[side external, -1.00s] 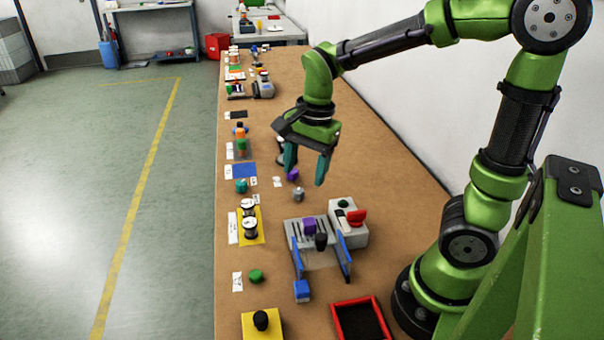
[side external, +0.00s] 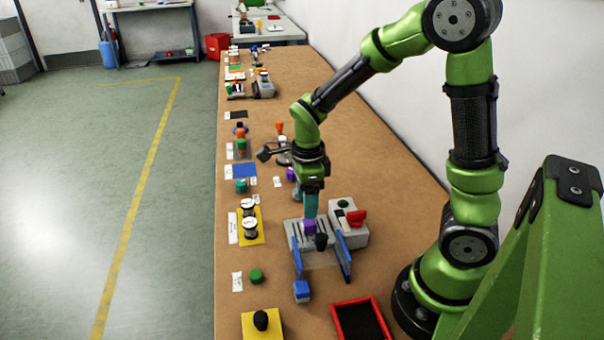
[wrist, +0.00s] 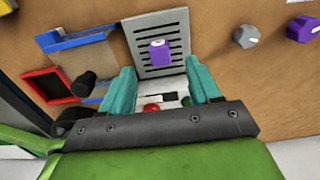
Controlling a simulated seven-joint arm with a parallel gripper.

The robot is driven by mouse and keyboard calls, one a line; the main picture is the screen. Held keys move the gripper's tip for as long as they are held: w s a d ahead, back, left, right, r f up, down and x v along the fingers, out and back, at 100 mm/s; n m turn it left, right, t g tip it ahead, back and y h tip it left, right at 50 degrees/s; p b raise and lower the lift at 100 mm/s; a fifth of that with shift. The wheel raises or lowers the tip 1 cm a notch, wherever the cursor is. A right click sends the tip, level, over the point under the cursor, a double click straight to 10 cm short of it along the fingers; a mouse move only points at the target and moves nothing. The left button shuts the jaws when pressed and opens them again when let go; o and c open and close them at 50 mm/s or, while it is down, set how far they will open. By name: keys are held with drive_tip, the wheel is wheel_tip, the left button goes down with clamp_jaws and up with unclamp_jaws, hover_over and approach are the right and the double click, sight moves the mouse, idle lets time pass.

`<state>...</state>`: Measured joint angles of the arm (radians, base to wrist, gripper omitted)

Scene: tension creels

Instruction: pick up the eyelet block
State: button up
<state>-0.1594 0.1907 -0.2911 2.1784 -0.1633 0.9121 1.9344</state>
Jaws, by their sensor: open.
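A small purple block (side external: 309,227) sits on the grey slotted plate of a fixture (side external: 293,236). In the wrist view the purple block (wrist: 160,53) lies just beyond the gap between my fingertips, with the plate's dark slots around it. My gripper (side external: 310,207) is above the block in the side view, pointing down. In the wrist view my teal fingers (wrist: 160,68) are spread apart with nothing between them. A second purple piece (wrist: 302,29) lies off to the right in the wrist view. No label shows which purple piece is the eyelet block.
Blue side rails (side external: 344,258) and a black knob (side external: 321,242) stand close to the purple block. A grey box with a red part (side external: 357,217) is to the right. A red-rimmed tray (side external: 335,319) is in front.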

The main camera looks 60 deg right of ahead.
sight(309, 221)
drive_tip(key=shift+s+d+f, duration=0.1)
drive_tip(key=shift+f, duration=1.6)
drive_tip(key=shift+s+d+f, duration=0.1)
drive_tip(key=shift+f, duration=1.6)
clamp_jaws()
